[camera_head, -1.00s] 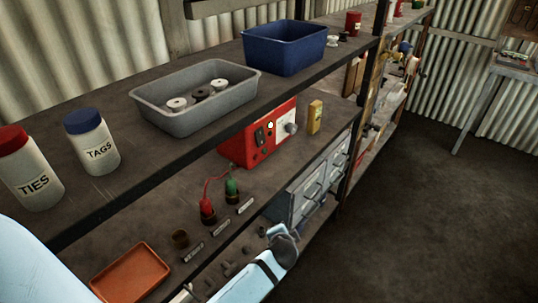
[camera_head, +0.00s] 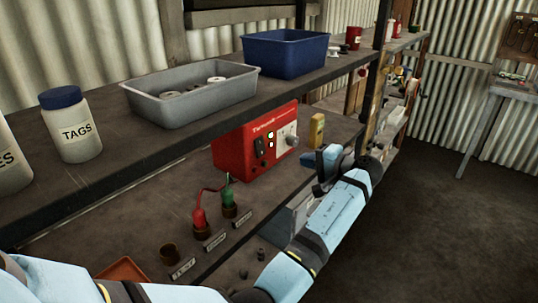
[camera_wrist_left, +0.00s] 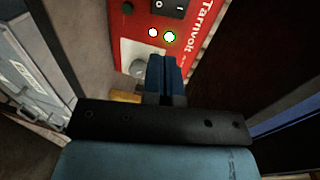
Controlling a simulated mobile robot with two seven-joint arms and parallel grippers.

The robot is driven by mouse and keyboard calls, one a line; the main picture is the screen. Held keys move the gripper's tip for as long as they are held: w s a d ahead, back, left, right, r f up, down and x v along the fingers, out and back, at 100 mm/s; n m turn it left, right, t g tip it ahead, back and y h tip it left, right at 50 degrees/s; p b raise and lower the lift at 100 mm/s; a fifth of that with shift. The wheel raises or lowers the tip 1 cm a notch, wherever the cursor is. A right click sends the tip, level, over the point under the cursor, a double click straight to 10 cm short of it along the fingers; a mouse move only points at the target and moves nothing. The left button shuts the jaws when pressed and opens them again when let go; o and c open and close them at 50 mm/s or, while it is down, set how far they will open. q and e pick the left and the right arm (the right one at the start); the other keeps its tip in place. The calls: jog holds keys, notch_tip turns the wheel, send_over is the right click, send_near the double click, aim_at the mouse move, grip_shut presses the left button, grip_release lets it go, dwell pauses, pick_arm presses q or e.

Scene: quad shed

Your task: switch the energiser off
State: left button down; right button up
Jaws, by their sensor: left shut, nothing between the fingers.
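The energiser (camera_head: 235,152) is a red box on the middle shelf, with its front towards the aisle. Its black rocker switch (camera_head: 259,146) is on the front; in the left wrist view the switch (camera_wrist_left: 168,8) is cut by the top edge, with I and O marks. My left gripper (camera_head: 312,160) is shut and empty, in front of and to the right of the energiser. In the wrist view its blue fingertips (camera_wrist_left: 164,62) lie just below the lamps, beside the pale knob (camera_wrist_left: 138,68).
The upper shelf edge (camera_head: 130,165) overhangs the energiser. Red and green clips (camera_head: 199,218) stand in cups left of it, with a red lead. A yellow box (camera_head: 316,130) stands to its right. Grey drawers (camera_head: 280,222) are below my forearm. The floor on the right is clear.

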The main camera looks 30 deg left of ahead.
aim_at(263, 151)
pick_arm(q)
jog(key=x, duration=1.2)
jog(key=shift+a+f+p, duration=0.1)
jog(key=shift+a+p, duration=0.2)
jog(key=shift+p, duration=0.05)
jog(key=shift+w+a+f, duration=0.15)
jog(key=shift+a, duration=0.55)
jog(key=shift+f, duration=0.1)
jog(key=shift+a+f+y+b, duration=0.3)
jog(key=shift+y+b, duration=0.2)
jog(key=shift+r+y, duration=0.2)
jog(key=shift+y, duration=0.1)
